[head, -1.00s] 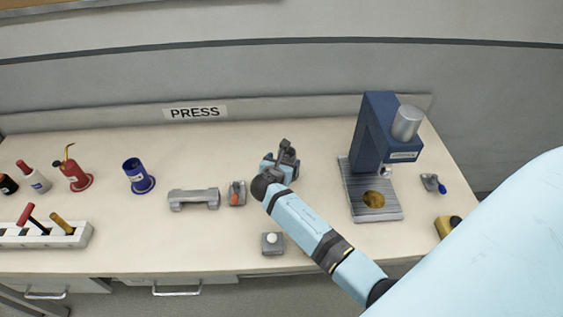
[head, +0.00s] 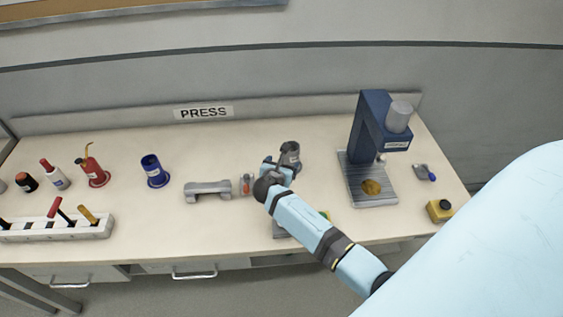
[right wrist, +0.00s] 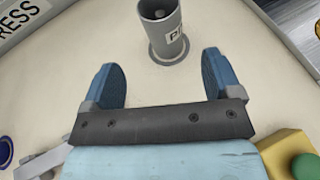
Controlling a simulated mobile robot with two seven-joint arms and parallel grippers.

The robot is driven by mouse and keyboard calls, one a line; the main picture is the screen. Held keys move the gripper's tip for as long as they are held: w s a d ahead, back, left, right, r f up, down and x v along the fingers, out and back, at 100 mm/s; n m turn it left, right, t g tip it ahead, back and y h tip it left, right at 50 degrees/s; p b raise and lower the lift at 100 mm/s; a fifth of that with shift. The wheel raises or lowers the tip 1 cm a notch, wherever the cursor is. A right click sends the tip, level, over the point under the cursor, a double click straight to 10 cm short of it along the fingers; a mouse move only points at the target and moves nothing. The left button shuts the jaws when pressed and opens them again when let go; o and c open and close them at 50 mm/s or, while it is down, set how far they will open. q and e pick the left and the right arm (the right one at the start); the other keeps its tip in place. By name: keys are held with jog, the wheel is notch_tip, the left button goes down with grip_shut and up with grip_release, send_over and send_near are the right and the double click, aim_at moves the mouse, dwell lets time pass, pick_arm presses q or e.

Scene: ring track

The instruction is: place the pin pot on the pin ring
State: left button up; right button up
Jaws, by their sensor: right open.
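The pin pot, as I take it, is a grey cylinder (head: 290,153) standing upright towards the back of the bench. In the right wrist view this grey pot (right wrist: 160,32) shows a flared foot and a partly visible label. My right gripper (right wrist: 160,72) is open and empty. Its two blue fingers point at the pot, which stands just beyond the fingertips, roughly centred between them. In the head view my right gripper (head: 280,167) is right in front of the pot and hides its lower part. I cannot make out a pin ring. My left gripper is not in view.
The blue press (head: 375,130) stands to the right. A grey bracket (head: 207,190), a blue pot (head: 154,172) and a red oil can (head: 93,170) are to the left. A yellow box with a green button (right wrist: 290,150) is near my wrist. Bench between pot and press is clear.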

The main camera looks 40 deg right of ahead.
jog(key=s+a+f+m+t+y, duration=0.1)
jog(key=s+a+m+y, duration=0.6)
jog(key=s+a+m, duration=0.3)
jog(key=s+a+f+m+t+y, duration=0.1)
jog(key=s+a+m+y, duration=0.6)
jog(key=s, duration=1)
jog(key=a+m+t, duration=0.1)
jog(key=a+m, duration=0.2)
jog(key=m, duration=0.2)
jog(key=shift+s+f, duration=0.2)
jog(key=shift+f, duration=0.15)
jog(key=shift+d, duration=0.1)
